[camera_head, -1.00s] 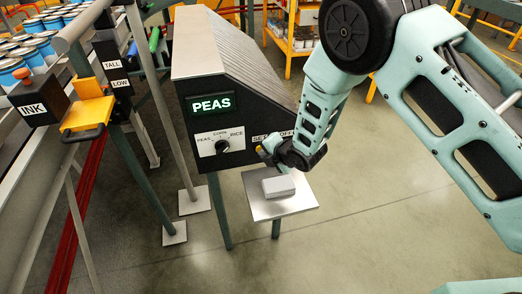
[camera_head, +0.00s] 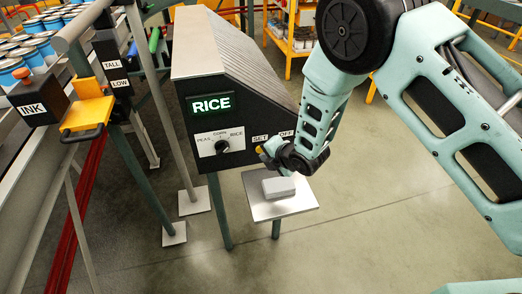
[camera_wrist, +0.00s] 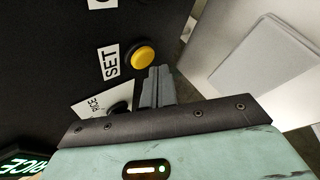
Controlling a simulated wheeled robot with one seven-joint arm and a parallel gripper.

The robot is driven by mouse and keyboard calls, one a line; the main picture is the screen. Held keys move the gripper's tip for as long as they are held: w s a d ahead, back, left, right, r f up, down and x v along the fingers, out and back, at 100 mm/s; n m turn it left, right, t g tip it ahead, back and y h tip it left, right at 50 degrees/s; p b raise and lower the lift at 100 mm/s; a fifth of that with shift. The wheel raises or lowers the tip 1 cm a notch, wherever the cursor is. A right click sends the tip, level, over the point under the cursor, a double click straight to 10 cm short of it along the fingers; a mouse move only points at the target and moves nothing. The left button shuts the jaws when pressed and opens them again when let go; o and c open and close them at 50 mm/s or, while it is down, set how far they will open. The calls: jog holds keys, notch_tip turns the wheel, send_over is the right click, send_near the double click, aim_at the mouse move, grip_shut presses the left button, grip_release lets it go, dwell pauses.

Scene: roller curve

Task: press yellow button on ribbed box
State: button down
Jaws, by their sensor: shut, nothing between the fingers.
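The ribbed box (camera_head: 228,75) stands in the middle of the head view, with a black front panel. Its green display (camera_head: 211,104) reads RICE. The yellow button sits beside the SET label; in the wrist view the yellow button (camera_wrist: 143,57) shows whole, and in the head view only an edge of it (camera_head: 260,149) shows by my gripper. My gripper (camera_wrist: 160,72) is shut and empty. In the wrist view its fingertips are close beside the button, apart from it in the picture; the exact gap in depth I cannot tell. The fingertips are hard to make out in the head view.
A selector knob (camera_head: 222,146) is on the panel, its pointer direction unclear. A pale block (camera_head: 279,187) lies on a small metal plate (camera_head: 257,211) below my gripper. An INK box (camera_head: 37,107) and yellow bracket (camera_head: 87,115) stand left. The floor at right is clear.

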dwell(0.3)
jog(key=shift+s+d, duration=0.25)
jog(key=shift+s, duration=0.55)
jog(key=shift+s+d, duration=0.2)
jog(key=shift+s, duration=0.65)
jog(key=shift+s+d, duration=0.25)
jog(key=shift+s, duration=0.55)
jog(key=shift+r, duration=0.3)
jog(key=s+d+r+m+g+h, duration=0.1)
jog(key=s+d+r+m+g, duration=0.1)
jog(key=s+r+m, duration=0.4)
jog(key=s+d+r+m+g+h, duration=0.1)
jog(key=s+r+m, duration=0.35)
jog(key=r, duration=0.35)
jog(key=s+d+r+m+g+h, duration=0.1)
jog(key=s+d+r+m+g, duration=0.1)
jog(key=s+d+r+m, duration=0.3)
jog(key=s+d+r+m+g+h, duration=0.2)
jog(key=s+d+r+m, duration=0.2)
jog(key=s, duration=0.9)
jog(key=shift+s+d+r+m+g+h, duration=0.2)
jog(key=shift+d+r+m+g+h, duration=0.15)
jog(key=shift+r+m, duration=0.2)
